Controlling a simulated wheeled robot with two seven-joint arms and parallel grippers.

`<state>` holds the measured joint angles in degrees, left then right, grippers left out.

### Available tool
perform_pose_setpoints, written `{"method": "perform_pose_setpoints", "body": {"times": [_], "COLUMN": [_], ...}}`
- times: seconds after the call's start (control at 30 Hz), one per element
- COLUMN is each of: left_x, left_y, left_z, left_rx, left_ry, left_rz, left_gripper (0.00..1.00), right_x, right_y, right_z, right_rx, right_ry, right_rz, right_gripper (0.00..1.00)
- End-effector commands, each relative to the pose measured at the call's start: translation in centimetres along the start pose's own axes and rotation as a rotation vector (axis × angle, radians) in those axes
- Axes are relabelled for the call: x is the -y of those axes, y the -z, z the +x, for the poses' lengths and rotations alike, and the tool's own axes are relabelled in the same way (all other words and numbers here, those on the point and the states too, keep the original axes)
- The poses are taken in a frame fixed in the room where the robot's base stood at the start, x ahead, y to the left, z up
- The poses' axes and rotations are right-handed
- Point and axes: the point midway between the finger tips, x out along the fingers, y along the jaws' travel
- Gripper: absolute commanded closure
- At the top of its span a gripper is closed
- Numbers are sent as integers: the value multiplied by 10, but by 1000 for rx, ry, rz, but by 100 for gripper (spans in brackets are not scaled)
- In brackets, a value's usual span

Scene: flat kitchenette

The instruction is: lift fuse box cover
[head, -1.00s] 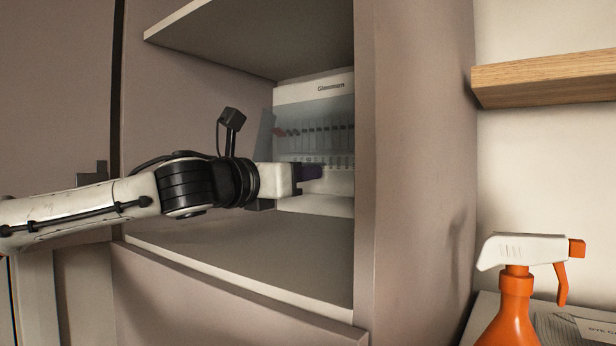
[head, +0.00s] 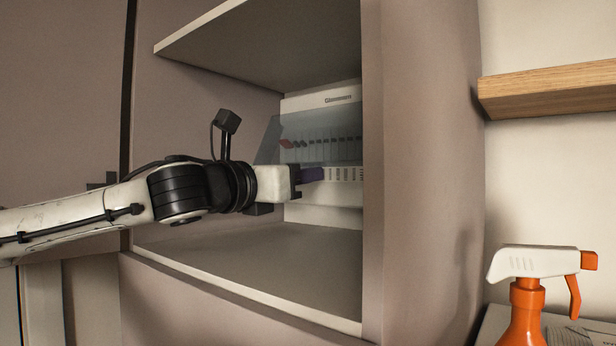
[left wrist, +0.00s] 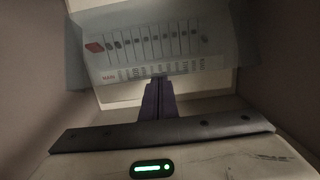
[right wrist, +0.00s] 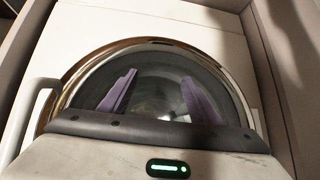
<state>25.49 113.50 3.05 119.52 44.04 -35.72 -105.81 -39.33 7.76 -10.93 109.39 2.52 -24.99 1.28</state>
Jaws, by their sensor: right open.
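The fuse box (head: 330,213) is a white unit with a row of switches at the back of an open cupboard. Its see-through grey cover (head: 268,140) is tilted outward, its side edge standing away from the box. The cover also shows in the left wrist view (left wrist: 215,66) as a translucent pane over the switches. My left gripper (head: 318,174) is in front of the box, its purple fingers together at the cover's lower edge; I cannot tell if they touch it. My right gripper (right wrist: 160,95) is open and empty, out of the head view.
The cupboard has an upper shelf (head: 260,45), a floor (head: 270,265) and a right side wall (head: 420,180) close to my left arm. An orange and white spray bottle (head: 527,310) stands at right below a wooden shelf (head: 550,90). A round chrome-rimmed door (right wrist: 150,45) faces my right gripper.

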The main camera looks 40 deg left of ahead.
Motion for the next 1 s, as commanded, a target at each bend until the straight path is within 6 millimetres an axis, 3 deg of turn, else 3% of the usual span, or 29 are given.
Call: {"method": "perform_pose_setpoints", "body": {"times": [0.43,1.0], "left_x": [0,0], "left_y": [-21,-27], "left_z": [-13,-16], "left_rx": [39,49], "left_ry": [1,0], "left_rz": [1,1], "left_gripper": [100,100], "right_x": [0,0], "right_y": [1,2], "right_z": [-1,-1], "right_rx": [-1,-1], "right_ry": [0,0], "right_rz": [0,0], "right_gripper": [43,43]}}
